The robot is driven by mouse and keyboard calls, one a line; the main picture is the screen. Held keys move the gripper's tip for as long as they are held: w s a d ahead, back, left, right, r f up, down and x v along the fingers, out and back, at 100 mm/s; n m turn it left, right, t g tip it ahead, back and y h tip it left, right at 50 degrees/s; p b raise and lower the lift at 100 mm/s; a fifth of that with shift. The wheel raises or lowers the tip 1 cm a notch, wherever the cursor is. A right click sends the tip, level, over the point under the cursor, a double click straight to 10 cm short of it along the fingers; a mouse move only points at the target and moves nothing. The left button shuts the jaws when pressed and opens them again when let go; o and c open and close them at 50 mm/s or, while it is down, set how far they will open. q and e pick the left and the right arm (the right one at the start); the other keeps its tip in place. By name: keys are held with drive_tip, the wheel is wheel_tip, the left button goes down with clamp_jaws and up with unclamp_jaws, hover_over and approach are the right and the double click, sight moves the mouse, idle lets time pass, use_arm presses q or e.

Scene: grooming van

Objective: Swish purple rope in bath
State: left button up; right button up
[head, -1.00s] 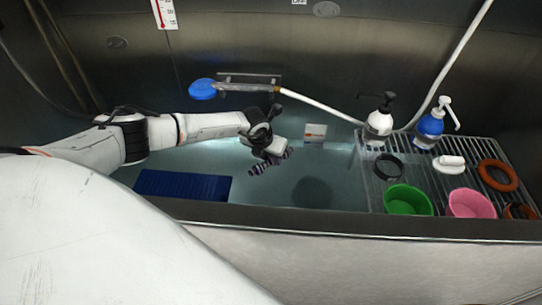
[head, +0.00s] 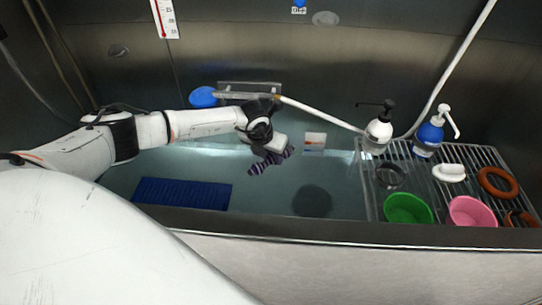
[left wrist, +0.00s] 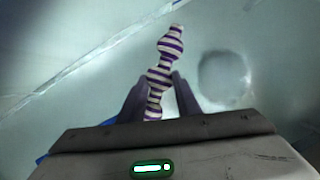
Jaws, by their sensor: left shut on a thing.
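The purple-and-white striped rope (head: 258,168) is held by my left gripper (head: 277,152) over the middle of the bath (head: 335,180). In the left wrist view the knotted rope (left wrist: 166,62) runs between the two fingers of the left gripper (left wrist: 160,88), which are shut on it, and its far end sticks out past them. The bath holds bluish, clear water. I cannot tell how deep the rope is in the water. My right gripper does not show.
A blue mat (head: 182,194) lies at the bath's left, and a dark round spot (head: 313,200) shows on its floor. A wire rack at right carries a green bowl (head: 408,209), a pink bowl (head: 472,211), pump bottles (head: 378,132) and an orange ring (head: 497,182). A blue shower head (head: 203,97) is at the back wall.

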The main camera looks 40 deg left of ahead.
use_arm(q)
wheel_tip(320, 180, up, 16)
idle(0.7)
idle(0.4)
